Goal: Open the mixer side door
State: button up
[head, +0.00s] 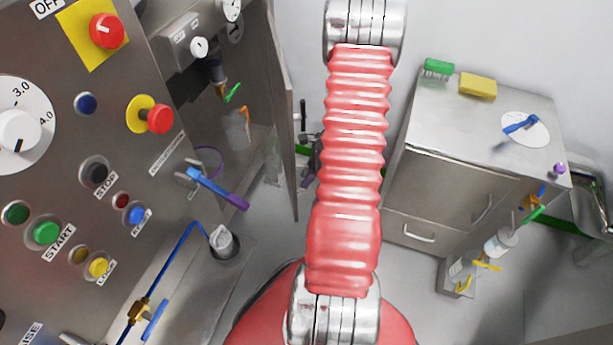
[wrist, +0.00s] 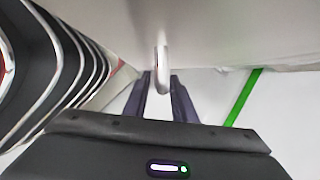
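The mixer side door (head: 285,110) is a grey metal panel seen nearly edge-on in the head view, beside the open-looking interior of the mixer housing. Its pale bar handle (wrist: 162,65) stands out from a flat grey face in the wrist view. My gripper (wrist: 163,80) has its two dark fingers apart, one on each side of the handle, with slim gaps visible; contact is not clear. In the head view my gripper (head: 312,152) is small, dark and partly hidden behind my red arm, close to the door's right side.
The control panel (head: 110,190) with buttons and knobs fills the left. A metal cabinet (head: 450,190) stands right, with a green block (head: 438,68), a yellow sponge (head: 478,87) and a white disc (head: 526,128) on top. Grey floor lies between.

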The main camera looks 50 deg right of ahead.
grip_shut()
dwell(0.3)
jog(key=shift+d, duration=0.1)
